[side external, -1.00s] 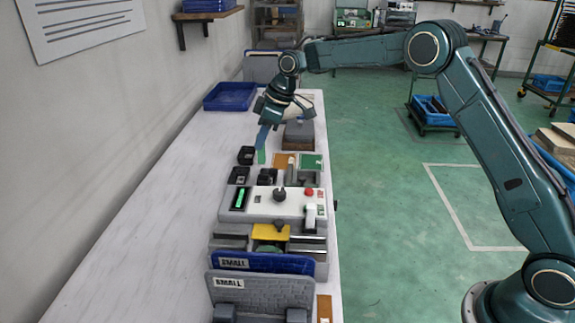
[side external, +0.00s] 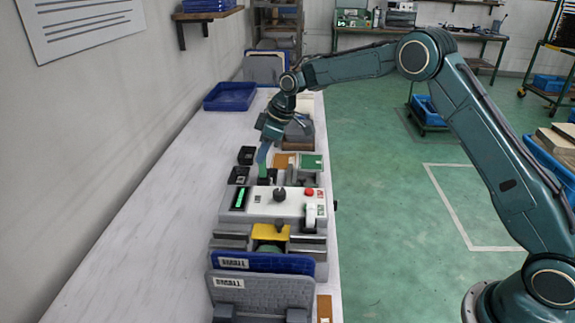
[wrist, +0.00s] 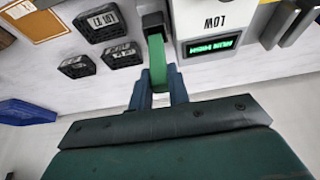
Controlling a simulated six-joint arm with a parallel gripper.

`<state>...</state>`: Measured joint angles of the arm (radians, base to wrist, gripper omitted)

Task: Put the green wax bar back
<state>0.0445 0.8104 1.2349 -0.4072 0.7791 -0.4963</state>
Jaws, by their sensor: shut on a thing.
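My gripper (side external: 263,153) points down over the table, just behind the white control box. It is shut on the green wax bar, which shows between the blue fingers (wrist: 160,82) in the wrist view. The bar (wrist: 157,55) extends past the fingertips. Its far end meets a small dark holder (wrist: 152,20) beside the control box. I cannot tell whether the end is inside it or just above it. In the side view the bar (side external: 262,171) is small and partly hidden by the fingers.
The control box (side external: 268,206) has a green display, a dark knob and a red button. Small black bins (side external: 238,175) stand at its back left; they also show in the wrist view (wrist: 122,55). A blue tray (side external: 230,97) lies farther back. The table's left side is clear.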

